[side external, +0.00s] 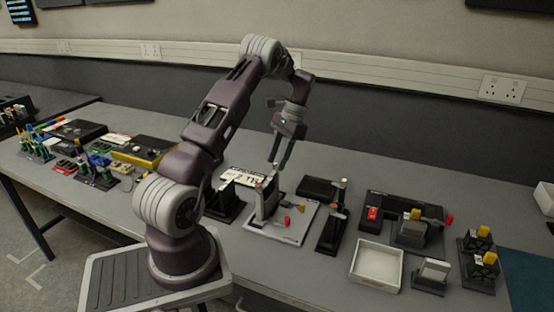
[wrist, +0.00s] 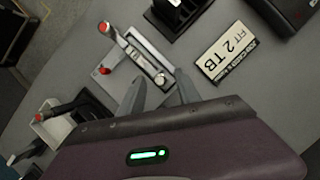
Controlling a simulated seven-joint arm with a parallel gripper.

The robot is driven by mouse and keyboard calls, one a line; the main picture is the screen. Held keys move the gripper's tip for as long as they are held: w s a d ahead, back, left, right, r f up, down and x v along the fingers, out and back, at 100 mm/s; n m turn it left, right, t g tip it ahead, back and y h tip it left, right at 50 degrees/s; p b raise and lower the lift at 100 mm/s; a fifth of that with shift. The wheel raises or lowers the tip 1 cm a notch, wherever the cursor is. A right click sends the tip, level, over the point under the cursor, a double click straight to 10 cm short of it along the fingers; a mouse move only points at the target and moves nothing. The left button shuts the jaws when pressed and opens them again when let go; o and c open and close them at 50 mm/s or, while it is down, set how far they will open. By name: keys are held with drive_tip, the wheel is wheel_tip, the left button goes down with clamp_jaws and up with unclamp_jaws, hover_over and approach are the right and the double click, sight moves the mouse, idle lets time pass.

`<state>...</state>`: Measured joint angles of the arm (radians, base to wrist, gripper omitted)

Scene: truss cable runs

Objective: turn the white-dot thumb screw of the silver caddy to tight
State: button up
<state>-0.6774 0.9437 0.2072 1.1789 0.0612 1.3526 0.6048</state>
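The silver caddy (wrist: 140,58) lies at the upper middle of the wrist view, with a red-tipped lever at its far end and a red knob at its side. A round pale knob (wrist: 161,79), which looks like the thumb screw, sits at its near end; its dot is too small to make out. In the side view the caddy's grey base plate (side external: 290,235) lies on the bench with an upright part on it. My gripper (side external: 279,165) points down above that upright part. Its fingers are apart and empty, one on each side of the knob in the wrist view (wrist: 159,76); contact cannot be told.
Coloured connectors and boxes (side external: 145,150) fill the left of the bench.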

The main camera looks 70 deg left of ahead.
drive_tip(key=v, duration=0.6)
drive_tip(key=shift+r, duration=0.35)
drive_tip(key=shift+w, duration=0.15)
drive_tip(key=s+d+r+m+t+y, duration=0.1)
drive_tip(key=d+r+t, duration=0.2)
drive_tip(key=d+r, duration=0.65)
drive_tip(key=s+d+r+t+y, duration=0.1)
drive_tip(key=s+d+r+t, duration=0.1)
drive_tip(key=d+r, duration=0.8)
drive_tip(key=s+d+f+t, duration=0.2)
drive_tip(key=s+d+f, duration=0.1)
drive_tip(key=s+d, duration=0.4)
drive_tip(key=s+d+f+m+t+h, duration=0.1)
drive_tip(key=s+d+f+t, duration=0.2)
drive_tip(key=s+d, duration=0.5)
drive_tip(key=shift+s+d+f, duration=0.25)
drive_tip(key=shift+d, duration=0.4)
